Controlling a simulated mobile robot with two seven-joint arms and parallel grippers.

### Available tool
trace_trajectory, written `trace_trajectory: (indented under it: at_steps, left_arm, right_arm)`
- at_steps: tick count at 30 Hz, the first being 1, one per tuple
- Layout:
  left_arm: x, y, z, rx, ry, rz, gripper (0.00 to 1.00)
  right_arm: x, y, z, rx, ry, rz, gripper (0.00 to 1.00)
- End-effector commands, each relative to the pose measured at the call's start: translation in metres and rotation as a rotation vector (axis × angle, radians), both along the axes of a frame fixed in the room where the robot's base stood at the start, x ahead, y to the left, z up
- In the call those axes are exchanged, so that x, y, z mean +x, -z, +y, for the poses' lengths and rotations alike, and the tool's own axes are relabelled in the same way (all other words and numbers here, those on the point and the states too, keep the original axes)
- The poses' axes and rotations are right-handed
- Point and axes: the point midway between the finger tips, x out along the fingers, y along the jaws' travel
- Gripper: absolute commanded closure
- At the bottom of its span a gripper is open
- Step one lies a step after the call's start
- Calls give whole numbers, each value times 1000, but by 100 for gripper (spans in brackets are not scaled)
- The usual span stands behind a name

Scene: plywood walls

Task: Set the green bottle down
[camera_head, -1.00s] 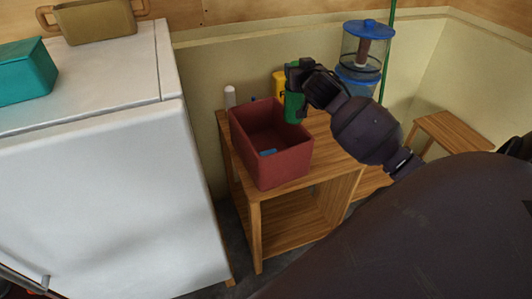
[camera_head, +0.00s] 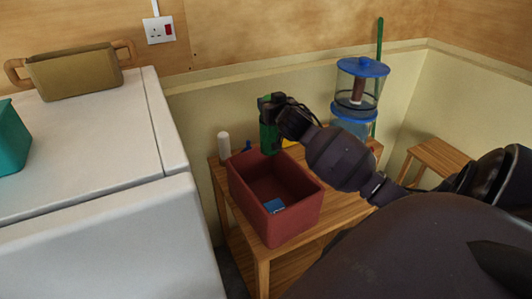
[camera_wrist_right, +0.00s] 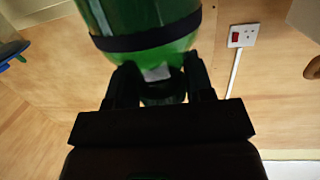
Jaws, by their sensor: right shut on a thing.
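The green bottle (camera_head: 269,139) is held by my right gripper (camera_head: 272,104) above the wooden table, at the back edge of the red box in the head view. Its lower end overlaps the box's back rim in the picture; I cannot tell whether it is over or behind the box. In the right wrist view the gripper (camera_wrist_right: 160,85) is shut on the green bottle (camera_wrist_right: 150,18), which has a dark band around it. My left gripper is not in view.
The red box (camera_head: 292,222) holds a small blue item (camera_head: 274,206). A white bottle (camera_head: 224,146), a blue item (camera_head: 247,146) and a partly hidden yellow object (camera_head: 290,143) stand behind it. A clear blue-lidded container (camera_head: 360,95) is at right. The table (camera_head: 345,208) has some bare wood right of the box.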

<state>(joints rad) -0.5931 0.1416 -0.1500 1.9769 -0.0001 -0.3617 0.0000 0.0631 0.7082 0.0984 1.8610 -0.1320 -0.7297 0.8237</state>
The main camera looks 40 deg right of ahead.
Motion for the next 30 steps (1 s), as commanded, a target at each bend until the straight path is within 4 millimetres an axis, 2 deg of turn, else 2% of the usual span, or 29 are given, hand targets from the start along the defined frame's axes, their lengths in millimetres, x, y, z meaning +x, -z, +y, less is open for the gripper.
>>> trace_trajectory:
  at_steps: [7, 18, 22, 30]
  left_arm:
    - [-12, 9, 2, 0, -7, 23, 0]
    - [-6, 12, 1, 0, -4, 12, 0]
    - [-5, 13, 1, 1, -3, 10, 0]
    - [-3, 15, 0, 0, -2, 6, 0]
  right_arm:
    - [0, 49, 0, 1, -1, 3, 100]
    - [0, 125, 1, 2, -1, 1, 100]
    - [0, 142, 1, 0, -2, 1, 100]
    - [0, 162, 1, 0, -1, 1, 100]
